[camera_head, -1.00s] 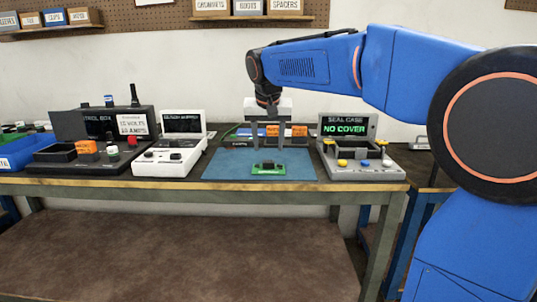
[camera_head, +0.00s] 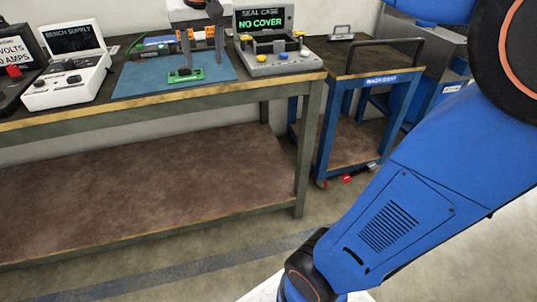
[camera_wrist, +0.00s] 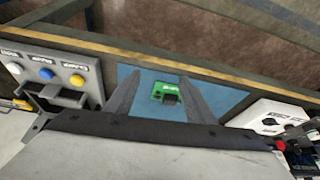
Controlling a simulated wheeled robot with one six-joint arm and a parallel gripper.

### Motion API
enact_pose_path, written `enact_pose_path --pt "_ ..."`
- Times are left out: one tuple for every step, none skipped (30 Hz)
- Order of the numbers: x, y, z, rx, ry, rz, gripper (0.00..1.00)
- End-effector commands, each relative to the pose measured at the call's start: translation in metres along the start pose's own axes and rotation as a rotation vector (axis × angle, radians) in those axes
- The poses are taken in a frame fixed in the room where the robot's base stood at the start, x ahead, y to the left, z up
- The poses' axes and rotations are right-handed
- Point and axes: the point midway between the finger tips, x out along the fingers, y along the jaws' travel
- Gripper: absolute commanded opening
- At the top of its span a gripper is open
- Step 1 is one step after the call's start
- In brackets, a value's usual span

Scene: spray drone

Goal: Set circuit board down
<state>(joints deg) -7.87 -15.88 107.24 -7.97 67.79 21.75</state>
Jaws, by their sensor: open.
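The green circuit board (camera_head: 186,75) lies on the blue mat (camera_head: 135,86) near its front edge, with a dark block on top. It also shows in the wrist view (camera_wrist: 160,92), between and beyond my fingers. My gripper (camera_head: 202,57) is above the mat, just behind the board in the head view. Its two fingers are spread apart with nothing between them. In the wrist view my gripper (camera_wrist: 158,98) points toward the mat (camera_wrist: 215,97), with its fingers on either side of the board. The exact gap between fingertips and board is hard to tell.
The seal case (camera_head: 290,64), reading NO COVER, stands right of the mat. The bench supply (camera_head: 66,82) stands left of it. Tools and orange blocks lie behind my fingers. A blue cart (camera_head: 350,65) stands right of the bench, its top mostly bare.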

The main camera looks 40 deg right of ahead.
Motion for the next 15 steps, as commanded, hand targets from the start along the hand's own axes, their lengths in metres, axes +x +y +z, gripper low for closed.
enact_pose_path --pt "0.002 0.010 0.021 -0.012 0.000 -0.005 0.49" --pt "0.004 0.015 0.033 -0.020 0.001 -0.008 0.49" --pt "0.007 0.020 0.048 -0.032 0.001 -0.014 0.49" --pt "0.009 0.025 0.060 -0.041 0.001 -0.018 0.49" --pt "0.012 0.029 0.072 -0.050 0.002 -0.022 0.49" --pt "0.016 0.034 0.088 -0.062 0.003 -0.027 0.49" --pt "0.019 0.038 0.100 -0.070 0.003 -0.030 0.49" --pt "0.022 0.042 0.112 -0.079 0.004 -0.033 0.49" --pt "0.027 0.047 0.128 -0.090 0.006 -0.039 0.49" --pt "0.032 0.050 0.140 -0.099 0.006 -0.042 0.49" --pt "0.035 0.053 0.153 -0.106 0.007 -0.046 0.49" --pt "0.041 0.058 0.169 -0.118 0.010 -0.050 0.49" --pt "0.046 0.061 0.181 -0.125 0.010 -0.053 0.49" --pt "0.051 0.064 0.193 -0.133 0.011 -0.056 0.49" --pt "0.057 0.067 0.208 -0.144 0.014 -0.061 0.49"
